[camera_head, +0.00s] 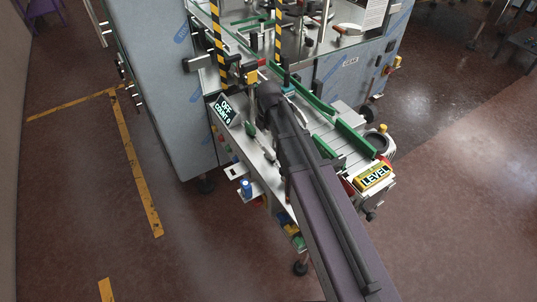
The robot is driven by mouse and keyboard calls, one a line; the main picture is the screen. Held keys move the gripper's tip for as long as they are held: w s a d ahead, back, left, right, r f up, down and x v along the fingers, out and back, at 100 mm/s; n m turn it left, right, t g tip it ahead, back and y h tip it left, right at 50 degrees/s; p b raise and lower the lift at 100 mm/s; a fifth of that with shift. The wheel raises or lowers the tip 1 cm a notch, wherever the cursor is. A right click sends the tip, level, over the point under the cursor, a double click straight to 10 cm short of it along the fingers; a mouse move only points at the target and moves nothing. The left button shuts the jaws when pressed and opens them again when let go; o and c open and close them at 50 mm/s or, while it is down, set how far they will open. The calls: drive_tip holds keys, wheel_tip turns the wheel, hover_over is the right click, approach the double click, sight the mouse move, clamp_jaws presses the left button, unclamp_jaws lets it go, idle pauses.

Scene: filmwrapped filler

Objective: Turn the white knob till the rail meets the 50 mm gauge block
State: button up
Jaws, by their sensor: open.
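Green guide rails (355,139) run along both sides of the conveyor (330,132) on the machine. My arm reaches up from the bottom of the picture, and its dark wrist end is over the conveyor's left side, near the rails. My gripper's fingers do not show; they seem hidden behind the wrist. I cannot pick out the white knob or the 50 mm gauge block for certain. I cannot tell the gap between rail and block.
A black display (224,109) reads OFF, COUNT 0. A yellow LEVEL sign (373,178) is at the conveyor's near right end. Yellow-black striped posts (218,35) stand behind my wrist. A blue-capped item (246,187) sits on a side shelf. The left floor is clear.

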sight(268, 150)
drive_tip(key=shift+f+b, duration=3.35)
drive_tip(key=shift+f, duration=0.3)
drive_tip(key=c, duration=0.8)
